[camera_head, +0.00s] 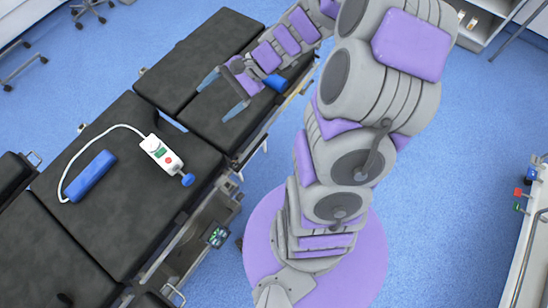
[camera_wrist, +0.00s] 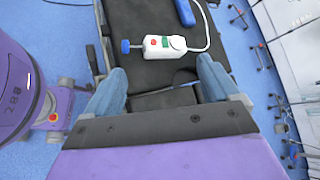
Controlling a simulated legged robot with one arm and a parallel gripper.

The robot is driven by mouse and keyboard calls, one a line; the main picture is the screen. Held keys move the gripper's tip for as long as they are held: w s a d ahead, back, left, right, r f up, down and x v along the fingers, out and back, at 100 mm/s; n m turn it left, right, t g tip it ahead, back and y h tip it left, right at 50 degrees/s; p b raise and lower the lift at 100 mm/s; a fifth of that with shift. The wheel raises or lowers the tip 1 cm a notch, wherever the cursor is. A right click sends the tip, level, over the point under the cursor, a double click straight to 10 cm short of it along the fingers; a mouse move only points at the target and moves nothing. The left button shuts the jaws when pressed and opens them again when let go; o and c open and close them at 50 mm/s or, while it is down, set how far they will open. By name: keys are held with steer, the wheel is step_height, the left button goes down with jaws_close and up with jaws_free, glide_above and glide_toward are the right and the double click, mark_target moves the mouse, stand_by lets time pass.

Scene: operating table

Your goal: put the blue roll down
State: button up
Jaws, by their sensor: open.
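The blue roll (camera_head: 90,177) lies on the black padded operating table (camera_head: 110,235), towards its left side. A white tube runs from it to a white handheld device (camera_head: 160,153) with a green display, a red button and a blue knob. My gripper (camera_head: 213,104) is open and empty, over the table pad to the upper right of the device and apart from the roll. In the wrist view, the roll (camera_wrist: 185,12) is partly cut off at the top edge. The device (camera_wrist: 165,45) shows just beyond the open blue fingers.
Metal rails and fittings (camera_head: 215,205) run along the table's near edge. Blue floor (camera_head: 430,200) is open to the right of my arm. A white cart (camera_head: 525,250) stands at the right edge, and wheeled stands are at the upper left. The pad between roll and device is clear.

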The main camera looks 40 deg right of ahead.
steer(key=s+a+r+n+g+h, duration=0.2)
steer(key=s+a+n+h, duration=0.15)
steer(key=s, duration=0.35)
steer(key=s+a+r+n+g+h, duration=0.2)
steer(key=s+n+g, duration=0.1)
steer(key=s+n, duration=0.3)
steer(key=s+d+r+n+h, duration=0.1)
steer(key=s+d+n+h, duration=0.1)
steer(key=s, duration=0.3)
steer(key=s+d+r+n+h, duration=0.1)
steer(key=s+d+h, duration=0.2)
steer(key=s, duration=0.3)
steer(key=shift+s+r+n+t, duration=0.15)
steer(key=shift+r+n+t, duration=0.1)
steer(key=shift+n+t, duration=0.15)
steer(key=shift+h, duration=0.25)
